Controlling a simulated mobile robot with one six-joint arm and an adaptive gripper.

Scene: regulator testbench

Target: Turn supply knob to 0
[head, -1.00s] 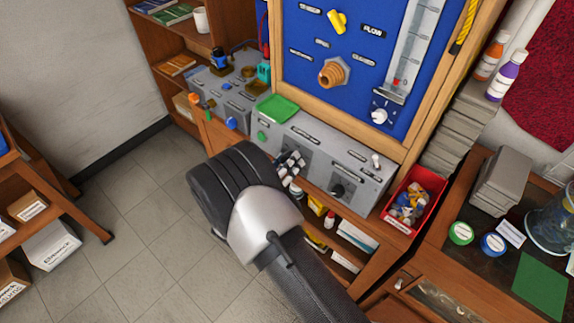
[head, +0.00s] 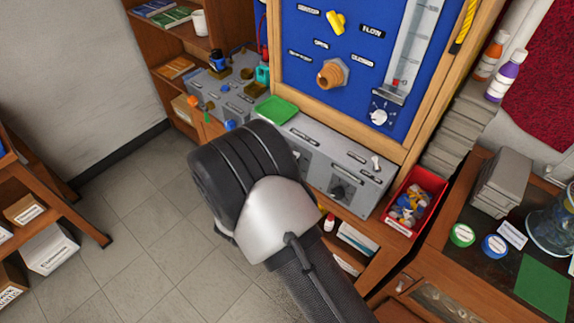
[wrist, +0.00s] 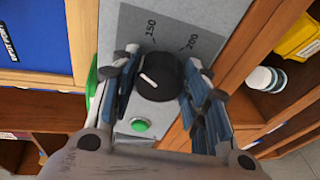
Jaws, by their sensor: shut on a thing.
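A round black knob (wrist: 160,77) with a white pointer line stands on a dark plate of the grey console in the wrist view. The line slants toward the left of that picture. Printed marks 150 and 200 show above the knob; I see no 0 mark and no supply label. My gripper (wrist: 158,85) is shut on the knob, one finger on each side of it. In the head view my wrist hides the fingers and this knob; the grey console (head: 362,165) shows beside it.
A green button (wrist: 142,125) sits close to the knob and my fingers. A second black knob (head: 340,192) and a small white-tipped switch (head: 376,162) are on the console's right part. A red bin (head: 398,230) of small parts stands to the right.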

